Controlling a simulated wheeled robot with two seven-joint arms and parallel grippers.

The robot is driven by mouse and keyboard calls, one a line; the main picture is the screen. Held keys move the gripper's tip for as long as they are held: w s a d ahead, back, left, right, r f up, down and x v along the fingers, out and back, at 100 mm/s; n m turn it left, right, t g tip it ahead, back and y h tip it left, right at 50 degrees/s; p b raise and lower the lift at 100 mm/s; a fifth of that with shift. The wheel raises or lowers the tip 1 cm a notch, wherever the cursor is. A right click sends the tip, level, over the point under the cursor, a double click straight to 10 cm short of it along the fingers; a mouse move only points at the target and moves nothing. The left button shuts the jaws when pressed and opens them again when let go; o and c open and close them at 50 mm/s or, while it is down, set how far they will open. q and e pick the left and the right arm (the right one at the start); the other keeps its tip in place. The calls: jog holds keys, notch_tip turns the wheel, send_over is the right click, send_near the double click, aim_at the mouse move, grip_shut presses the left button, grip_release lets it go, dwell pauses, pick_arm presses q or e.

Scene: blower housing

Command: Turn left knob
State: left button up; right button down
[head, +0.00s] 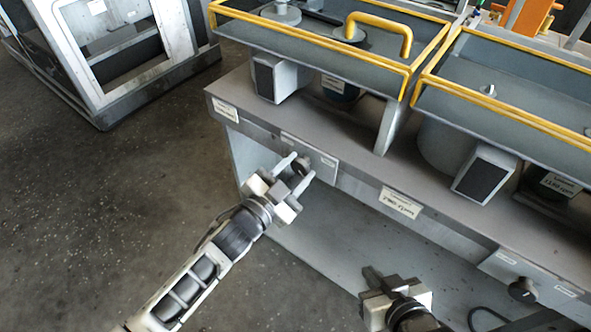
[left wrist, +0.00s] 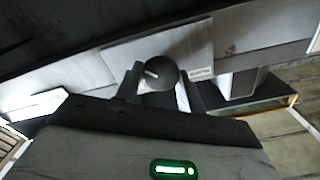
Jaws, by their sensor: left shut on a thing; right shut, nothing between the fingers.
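The left knob (head: 302,165) is a small dark round knob on a grey plate on the front of the grey bench. My left gripper (head: 299,168) has its two fingers around this knob, one on each side, and is shut on it. In the left wrist view the dark knob (left wrist: 158,74) with a pale mark on its face shows between the fingers, in front of the light plate (left wrist: 190,50). My right gripper (head: 385,285) is shut and empty, low in front of the bench, away from any knob.
A second dark knob (head: 522,290) sits on a plate at the bench's right. The bench top (head: 330,125) carries housings with yellow-railed trays (head: 300,40). A white-framed cabinet (head: 105,50) stands at the upper left. The floor (head: 100,200) at the left is clear.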

dwell(0.3)
pick_arm(q)
jog(key=shift+f, duration=0.1)
jog(key=o, duration=1)
jog(key=shift+c, duration=0.2)
jog(key=v, duration=1.6)
jog(key=shift+b, duration=0.4)
jog(key=s+a+f+n+g+y, duration=0.4)
jog(key=s+f+n+y, duration=0.2)
jog(key=f+n, duration=0.3)
jog(key=shift+a+n+y, duration=0.4)
jog(key=shift+n+y, duration=0.3)
jog(key=shift+y, duration=0.1)
